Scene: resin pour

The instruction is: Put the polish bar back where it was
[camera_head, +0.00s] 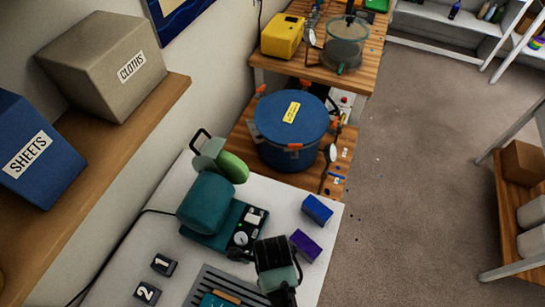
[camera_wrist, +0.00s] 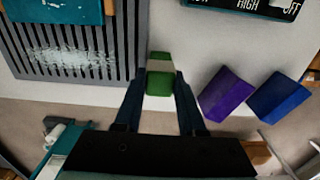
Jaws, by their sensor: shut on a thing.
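A green polish bar with a pale band (camera_wrist: 159,85) shows in the wrist view between the two fingers of my gripper (camera_wrist: 160,76). My gripper is shut on it, over or at the white bench top; I cannot tell whether the bar touches the surface. In the head view my gripper (camera_head: 278,268) is at the bench's front right part and hides the green bar. A purple bar (camera_head: 306,244) and a blue bar (camera_head: 317,208) lie to its right; the wrist view shows the purple bar (camera_wrist: 226,93) and the blue bar (camera_wrist: 278,97) side by side.
A teal buffing machine (camera_head: 208,203) with a green wheel stands behind my gripper. A grey slatted mat (camera_head: 205,288) lies to the left, with white crumbs on it in the wrist view. A blue pot (camera_head: 291,122) stands beyond the bench.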

